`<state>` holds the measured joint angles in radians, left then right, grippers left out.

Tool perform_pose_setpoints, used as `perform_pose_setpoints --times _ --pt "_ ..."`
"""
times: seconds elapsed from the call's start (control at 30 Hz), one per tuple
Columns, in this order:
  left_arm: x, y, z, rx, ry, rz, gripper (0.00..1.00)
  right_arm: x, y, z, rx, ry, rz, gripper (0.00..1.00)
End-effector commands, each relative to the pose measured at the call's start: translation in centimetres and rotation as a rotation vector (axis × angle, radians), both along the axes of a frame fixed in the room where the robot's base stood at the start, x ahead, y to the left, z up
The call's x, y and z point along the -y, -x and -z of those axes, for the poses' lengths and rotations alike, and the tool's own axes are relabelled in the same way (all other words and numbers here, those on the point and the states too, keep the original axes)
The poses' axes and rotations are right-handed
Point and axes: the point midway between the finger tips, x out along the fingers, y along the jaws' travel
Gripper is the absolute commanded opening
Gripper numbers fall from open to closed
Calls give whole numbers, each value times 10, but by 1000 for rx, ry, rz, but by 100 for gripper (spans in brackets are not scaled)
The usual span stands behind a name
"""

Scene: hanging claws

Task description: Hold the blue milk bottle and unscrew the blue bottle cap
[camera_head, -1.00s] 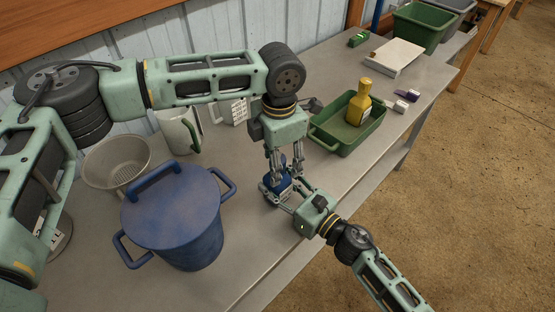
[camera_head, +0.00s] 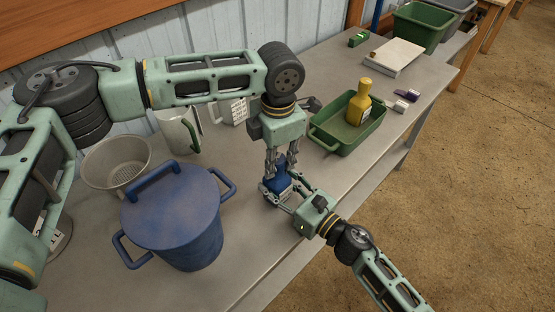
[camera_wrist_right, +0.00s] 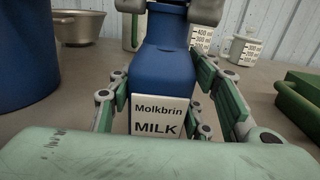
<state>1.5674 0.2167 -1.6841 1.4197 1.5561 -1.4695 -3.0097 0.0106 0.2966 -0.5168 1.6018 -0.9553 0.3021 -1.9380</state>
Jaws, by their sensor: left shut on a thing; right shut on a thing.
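The blue milk bottle (camera_wrist_right: 162,72) stands upright in the right wrist view, with a white "Molkbrin MILK" label. It also shows small in the head view (camera_head: 280,181). My right gripper (camera_head: 281,191) comes from the front right and is shut around the bottle's body; its fingers flank the bottle in the wrist view. My left gripper (camera_head: 281,167) points down from above and is shut at the bottle's top, where the blue cap sits. The cap itself is hidden by the left fingers and the upper edge of the wrist view.
A big blue lidded pot (camera_head: 178,225) stands left of the bottle, with a metal strainer (camera_head: 103,165) behind it. A white jug (camera_head: 176,132) stands by the wall. A green tray (camera_head: 334,141) holding a yellow bottle (camera_head: 359,103) is to the right. Bare tabletop lies between.

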Motion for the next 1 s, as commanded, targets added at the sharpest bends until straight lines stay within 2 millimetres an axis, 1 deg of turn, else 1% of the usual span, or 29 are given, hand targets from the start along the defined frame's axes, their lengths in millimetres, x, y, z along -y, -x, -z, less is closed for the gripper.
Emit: perform_pose_setpoints --times 0.03,0.27,0.37,0.9,1.0 --pt "6 8 0 -16 9 14 0 2 -2 4 -8 4 9 0" --pt "7 8 1 -16 11 11 0 2 -2 4 -8 4 10 0" --pt "8 9 2 -16 13 -51 0 2 -2 4 -8 3 10 0" --pt "7 12 0 -7 27 -836 0 2 -2 4 -7 4 11 0" --pt "6 12 0 -4 26 -942 0 2 -3 4 -7 6 11 0"
